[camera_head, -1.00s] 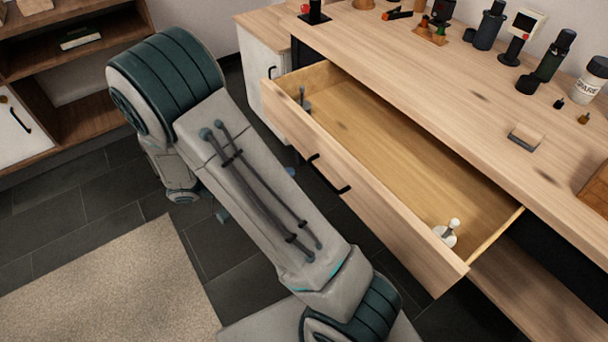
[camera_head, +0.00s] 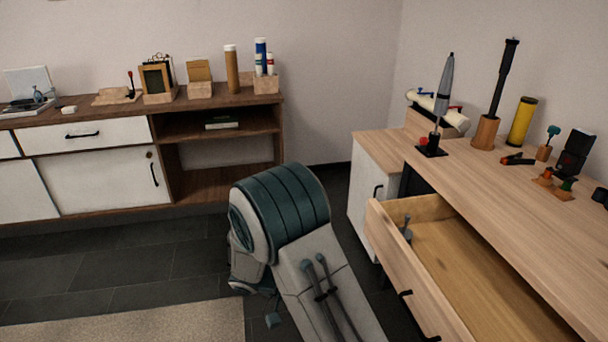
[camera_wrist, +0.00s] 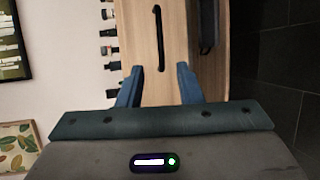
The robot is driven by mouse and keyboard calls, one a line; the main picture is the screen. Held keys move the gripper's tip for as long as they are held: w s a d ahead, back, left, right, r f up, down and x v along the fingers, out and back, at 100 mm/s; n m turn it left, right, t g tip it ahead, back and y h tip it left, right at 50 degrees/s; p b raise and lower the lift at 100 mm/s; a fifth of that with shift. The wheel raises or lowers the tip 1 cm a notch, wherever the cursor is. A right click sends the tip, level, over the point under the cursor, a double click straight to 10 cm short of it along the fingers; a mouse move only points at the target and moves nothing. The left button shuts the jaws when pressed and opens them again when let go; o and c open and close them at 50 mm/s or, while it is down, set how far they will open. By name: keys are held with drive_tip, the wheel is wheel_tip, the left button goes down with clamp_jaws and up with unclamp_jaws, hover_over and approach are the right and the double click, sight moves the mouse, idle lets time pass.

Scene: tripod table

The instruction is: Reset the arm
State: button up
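My arm (camera_head: 318,275) reaches up from the bottom of the head view, bent at a joint with a dark teal cover. My gripper is outside the head view. In the wrist view my gripper (camera_wrist: 160,70) shows two blue fingers, apart, with nothing visible between them. Beyond the fingers, a light wooden front with a black handle (camera_wrist: 158,40) appears sideways.
An open drawer (camera_head: 385,240) juts from the wooden workbench (camera_head: 480,190), right of my arm, with a small grey object inside. Tools stand along the bench's back. A low cabinet (camera_head: 85,135) lines the back wall. Dark floor and a beige rug (camera_head: 130,325) lie left.

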drive_tip(key=s+d+r+t+y+p, duration=0.1)
drive_tip(key=r+y+p, duration=0.4)
drive_tip(key=r, duration=0.5)
drive_tip(key=s+d+r+n+t+y+p, duration=0.1)
drive_tip(key=s+r+t+y+p, duration=0.2)
drive_tip(key=s+r+y+p, duration=0.2)
drive_tip(key=s+d+r+n+t+y+p, duration=0.1)
drive_tip(key=s+r+y+p, duration=0.3)
drive_tip(key=r+p, duration=0.5)
wheel_tip(320, 180, up, 7)
drive_tip(key=shift+s+f+t+y, duration=0.1)
drive_tip(key=shift+s+t+y, duration=0.2)
drive_tip(key=shift+t+y, duration=0.45)
drive_tip(key=shift+d, duration=0.15)
